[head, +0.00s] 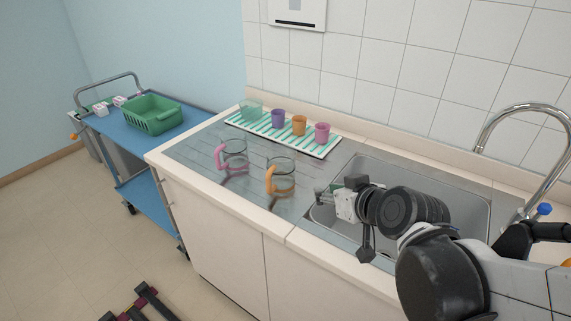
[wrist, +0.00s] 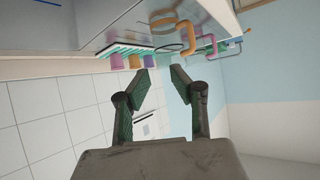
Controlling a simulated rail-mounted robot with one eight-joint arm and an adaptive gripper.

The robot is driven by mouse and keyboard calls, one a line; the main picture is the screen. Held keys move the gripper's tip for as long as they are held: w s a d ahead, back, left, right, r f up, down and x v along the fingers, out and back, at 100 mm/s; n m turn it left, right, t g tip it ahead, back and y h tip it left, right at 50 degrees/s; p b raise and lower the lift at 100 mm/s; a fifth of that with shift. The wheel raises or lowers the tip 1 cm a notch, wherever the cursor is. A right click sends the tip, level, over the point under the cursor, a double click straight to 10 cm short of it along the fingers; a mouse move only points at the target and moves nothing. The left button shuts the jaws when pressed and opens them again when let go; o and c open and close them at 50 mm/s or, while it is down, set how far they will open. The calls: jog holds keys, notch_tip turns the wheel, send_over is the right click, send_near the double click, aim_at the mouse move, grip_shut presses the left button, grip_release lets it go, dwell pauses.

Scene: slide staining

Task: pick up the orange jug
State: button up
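The orange jug (head: 281,180), clear with an orange handle and band, stands upright on the steel drainboard left of the sink. Its orange handle (wrist: 187,36) also shows at the top of the wrist view. A similar jug with a pink handle (head: 232,160) stands to its left and farther back. My gripper (head: 324,197) is to the right of the orange jug, over the sink's left edge and apart from the jug. In the wrist view my gripper (wrist: 160,80) has its two fingers spread, with nothing between them.
Behind the jugs, a striped green-and-white mat (head: 246,122) bears purple, orange and pink cups and a greenish clear container. The sink (head: 460,208) and its tap (head: 484,135) lie to the right. A blue cart (head: 116,124) with a green basket (head: 152,116) stands at the left.

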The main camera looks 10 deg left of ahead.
aim_at(270, 182)
jog(key=w+a+f+y, duration=0.1)
jog(key=w+a+f, duration=0.1)
jog(key=a, duration=0.2)
jog(key=w+a+f+n+b, duration=0.1)
jog(key=w+a+f, duration=0.1)
jog(key=a, duration=0.2)
jog(key=w+a+f+n+y, duration=0.1)
jog(key=w+a+f, duration=0.1)
jog(key=a, duration=0.3)
jog(key=shift+w+f+t+y, duration=0.1)
jog(key=shift+w+t+y, duration=0.2)
jog(key=shift+w, duration=0.15)
jog(key=shift+f+x, duration=0.15)
jog(key=shift+x, duration=1.3)
jog(key=shift+f+x, duration=0.1)
jog(key=shift+x, duration=1.35)
jog(key=shift+s, duration=0.15)
jog(key=shift+c, duration=0.2)
grip_shut()
